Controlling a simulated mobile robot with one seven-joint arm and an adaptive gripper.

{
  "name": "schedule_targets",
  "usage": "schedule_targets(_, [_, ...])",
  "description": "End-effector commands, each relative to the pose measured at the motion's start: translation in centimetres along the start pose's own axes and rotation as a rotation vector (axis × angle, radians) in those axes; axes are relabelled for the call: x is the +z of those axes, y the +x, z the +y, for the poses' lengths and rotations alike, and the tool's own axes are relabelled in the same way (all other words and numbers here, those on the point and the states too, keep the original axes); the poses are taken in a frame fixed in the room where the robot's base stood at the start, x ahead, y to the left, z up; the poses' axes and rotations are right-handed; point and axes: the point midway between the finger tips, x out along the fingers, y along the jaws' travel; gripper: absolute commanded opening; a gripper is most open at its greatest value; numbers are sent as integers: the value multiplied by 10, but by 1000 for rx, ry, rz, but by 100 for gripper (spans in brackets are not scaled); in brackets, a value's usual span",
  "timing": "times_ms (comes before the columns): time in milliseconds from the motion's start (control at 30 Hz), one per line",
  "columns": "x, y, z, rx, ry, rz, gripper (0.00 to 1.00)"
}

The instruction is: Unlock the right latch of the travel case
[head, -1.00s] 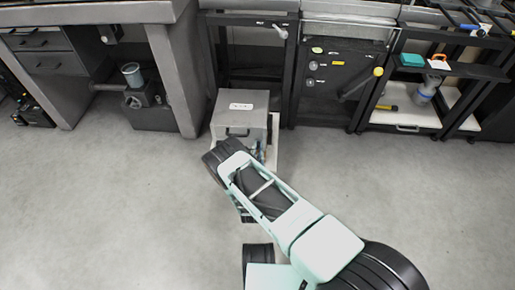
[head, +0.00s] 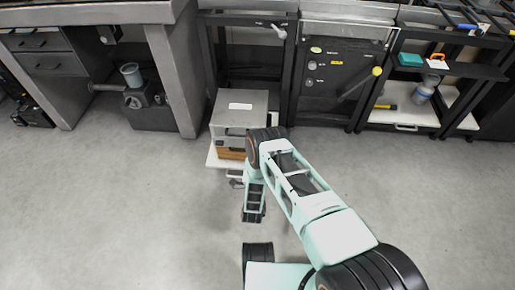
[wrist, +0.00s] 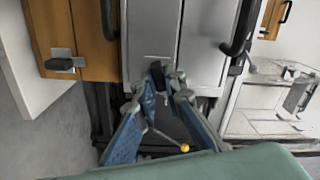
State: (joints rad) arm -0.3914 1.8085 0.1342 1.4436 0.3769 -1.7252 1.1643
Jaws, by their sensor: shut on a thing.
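A grey case (head: 240,106) with a pale label on top stands on a low white stand (head: 213,159) in the head view, its front partly behind my arm. In the wrist view a grey panel (wrist: 153,48) fills the middle. My gripper (wrist: 159,88) has its blue fingers closed together at the panel's lower edge, on a small dark latch tab (wrist: 156,70). Another dark latch (wrist: 62,64) on a metal plate sits to the left on an orange-brown wooden face (wrist: 75,25). I cannot tell whether the gripped latch is locked.
A white surface with small items (wrist: 265,112) lies farther right.

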Motion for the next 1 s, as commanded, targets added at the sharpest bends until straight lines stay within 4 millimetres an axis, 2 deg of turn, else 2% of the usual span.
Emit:
schedule_targets(400, [0,0,1,-1,269,0,0])
schedule_targets(1000, [2,0,0,-2,345,-3,0])
